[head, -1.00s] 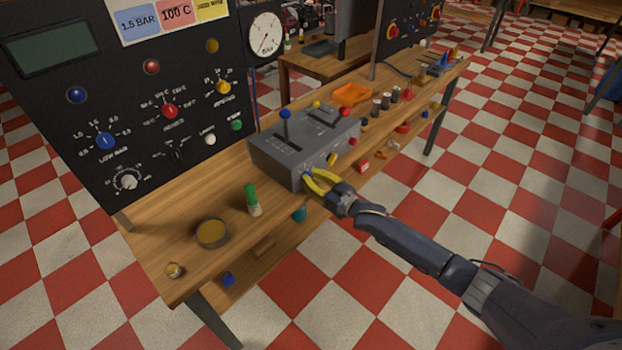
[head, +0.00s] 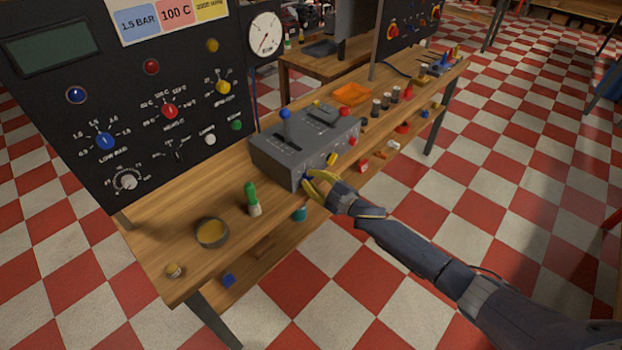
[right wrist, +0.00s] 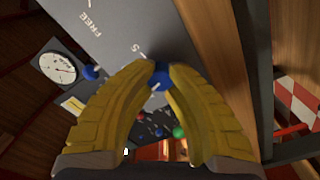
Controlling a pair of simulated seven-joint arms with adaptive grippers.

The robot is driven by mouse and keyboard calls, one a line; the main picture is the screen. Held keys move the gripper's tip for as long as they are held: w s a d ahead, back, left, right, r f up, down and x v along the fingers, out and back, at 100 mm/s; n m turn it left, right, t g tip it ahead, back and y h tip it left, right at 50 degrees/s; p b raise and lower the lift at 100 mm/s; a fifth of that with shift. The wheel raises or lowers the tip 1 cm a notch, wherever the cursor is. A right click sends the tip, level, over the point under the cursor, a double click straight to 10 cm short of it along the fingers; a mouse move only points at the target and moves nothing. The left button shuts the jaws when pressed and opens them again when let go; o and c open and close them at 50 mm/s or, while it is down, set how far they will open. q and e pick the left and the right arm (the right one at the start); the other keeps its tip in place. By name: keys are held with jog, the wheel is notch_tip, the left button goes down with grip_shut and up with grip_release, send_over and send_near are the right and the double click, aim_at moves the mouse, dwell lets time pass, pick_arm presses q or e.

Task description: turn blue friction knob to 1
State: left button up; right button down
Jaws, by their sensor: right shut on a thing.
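The blue friction knob (right wrist: 161,77) sits on the front face of the grey control box (head: 283,160), beside printed "FREE" and "5" labels in the right wrist view. My right gripper (right wrist: 160,68) has its yellow fingertips shut on the knob, one on each side. A pale mark shows on the knob, but its exact setting cannot be read. In the head view my right gripper (head: 308,181) is at the lower front of the box, and the fingers mostly hide the knob. My left gripper is not in view.
On the box stand a blue-topped lever (head: 285,115) and a red knob (head: 344,111). A green-capped bottle (head: 252,200) and round tin (head: 212,232) stand left on the bench. The black panel (head: 60,100) rises behind.

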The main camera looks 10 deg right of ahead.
jog(key=n, duration=0.5)
jog(key=shift+a+r+n, duration=0.1)
jog(key=shift+r+n, duration=0.05)
jog(key=shift+n, duration=0.15)
jog(key=n, duration=0.5)
dwell(0.5)
